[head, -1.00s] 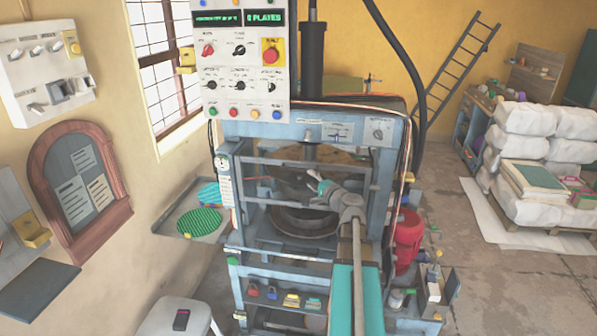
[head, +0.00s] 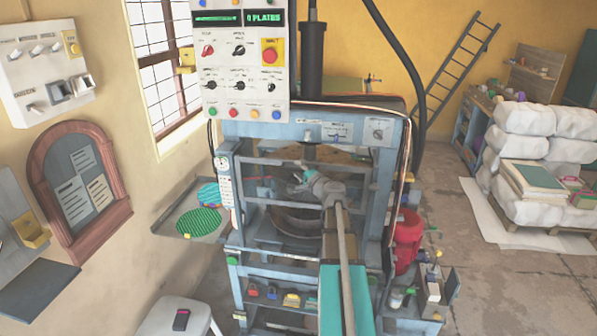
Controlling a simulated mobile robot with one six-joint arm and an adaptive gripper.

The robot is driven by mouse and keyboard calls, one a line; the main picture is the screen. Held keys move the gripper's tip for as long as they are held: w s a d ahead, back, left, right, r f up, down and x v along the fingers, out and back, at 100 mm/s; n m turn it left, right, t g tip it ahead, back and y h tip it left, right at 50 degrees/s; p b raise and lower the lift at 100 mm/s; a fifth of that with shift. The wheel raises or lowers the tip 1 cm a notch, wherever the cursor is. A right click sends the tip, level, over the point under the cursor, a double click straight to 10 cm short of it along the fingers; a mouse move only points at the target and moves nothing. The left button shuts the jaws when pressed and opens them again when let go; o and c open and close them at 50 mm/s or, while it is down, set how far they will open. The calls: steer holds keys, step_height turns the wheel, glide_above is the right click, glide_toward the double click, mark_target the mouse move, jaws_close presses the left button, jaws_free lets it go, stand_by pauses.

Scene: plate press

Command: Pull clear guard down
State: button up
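The clear guard (head: 265,161) is a see-through panel with grey bars across the front opening of the blue-grey plate press (head: 233,255). Its upper bar is in the upper part of the opening, and a second bar crosses lower down. My gripper (head: 303,177) is in front of the guard near its middle, between the two bars in the picture. Its fingers are small and partly hidden by the wrist, so I cannot tell whether they are open or touch the guard. The round dark mould (head: 285,221) is inside, partly hidden by my arm.
The control panel (head: 223,97) hangs above the press. A side tray (head: 177,236) holds green and blue ribbed plates. A red tank (head: 408,235) stands at the right. A white stool (head: 160,318) is at the lower left.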

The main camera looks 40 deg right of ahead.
jaws_close()
steer(key=shift+f, duration=0.2)
step_height(320, 180, down, 19)
steer(key=b, duration=1.9)
steer(key=shift+s+a, duration=0.15)
jaws_free()
